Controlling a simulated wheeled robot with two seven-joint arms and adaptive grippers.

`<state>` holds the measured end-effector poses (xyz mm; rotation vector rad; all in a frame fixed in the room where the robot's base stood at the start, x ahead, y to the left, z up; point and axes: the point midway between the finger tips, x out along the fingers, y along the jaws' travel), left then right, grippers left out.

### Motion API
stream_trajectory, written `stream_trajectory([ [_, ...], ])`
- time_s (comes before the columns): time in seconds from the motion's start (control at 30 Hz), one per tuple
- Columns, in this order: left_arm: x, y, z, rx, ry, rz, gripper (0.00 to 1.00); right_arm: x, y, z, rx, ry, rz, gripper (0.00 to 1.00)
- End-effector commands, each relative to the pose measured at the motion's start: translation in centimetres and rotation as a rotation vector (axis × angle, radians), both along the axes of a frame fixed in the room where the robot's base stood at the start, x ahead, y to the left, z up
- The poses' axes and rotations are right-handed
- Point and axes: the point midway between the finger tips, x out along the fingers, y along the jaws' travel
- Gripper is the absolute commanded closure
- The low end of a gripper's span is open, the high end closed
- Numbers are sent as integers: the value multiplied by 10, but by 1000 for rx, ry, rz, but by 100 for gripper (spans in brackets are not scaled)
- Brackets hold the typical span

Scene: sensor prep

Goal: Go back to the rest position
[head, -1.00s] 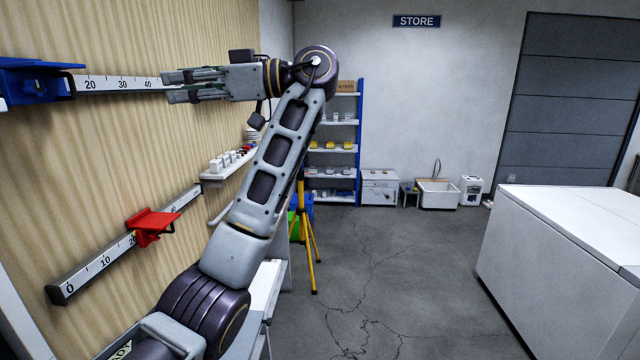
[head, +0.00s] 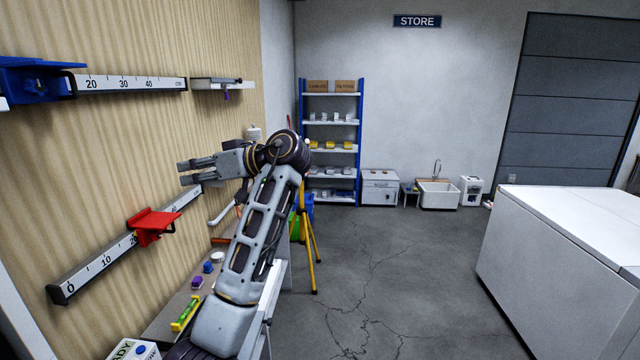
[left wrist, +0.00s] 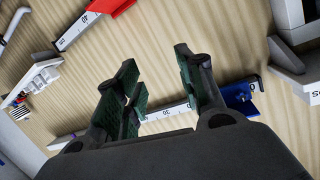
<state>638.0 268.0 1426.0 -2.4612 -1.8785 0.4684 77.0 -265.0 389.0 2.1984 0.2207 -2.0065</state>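My left gripper (head: 185,172) is at the left of the head view, below the upper ruler rail (head: 130,84) and just above the far end of the lower ruler rail (head: 100,262). Its fingers point left. In the left wrist view its two fingers (left wrist: 155,85) stand apart with nothing between them. A blue slider (head: 35,82) is near the left end of the upper rail and also shows in the left wrist view (left wrist: 240,97). A red slider (head: 152,224) sits midway along the lower rail. My right gripper is not in view.
A narrow wall shelf (head: 218,84) lies beyond the upper rail. Below my arm, a bench (head: 165,318) holds a green level (head: 185,314) and small coloured items. A yellow tripod (head: 308,240) stands beyond. A white cabinet (head: 565,220) is at right; the floor between is clear.

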Motion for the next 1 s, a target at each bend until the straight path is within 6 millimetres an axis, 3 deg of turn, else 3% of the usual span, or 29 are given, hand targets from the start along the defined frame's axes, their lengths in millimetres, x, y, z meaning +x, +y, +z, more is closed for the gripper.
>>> stream_trajectory([
  [0.1,5,6,-35,-27,59,-47,61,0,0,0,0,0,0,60],
  [0.47,10,18,-133,-108,219,-190,61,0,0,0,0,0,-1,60],
  [1.0,-16,24,-269,-232,424,-404,61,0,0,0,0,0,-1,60],
])
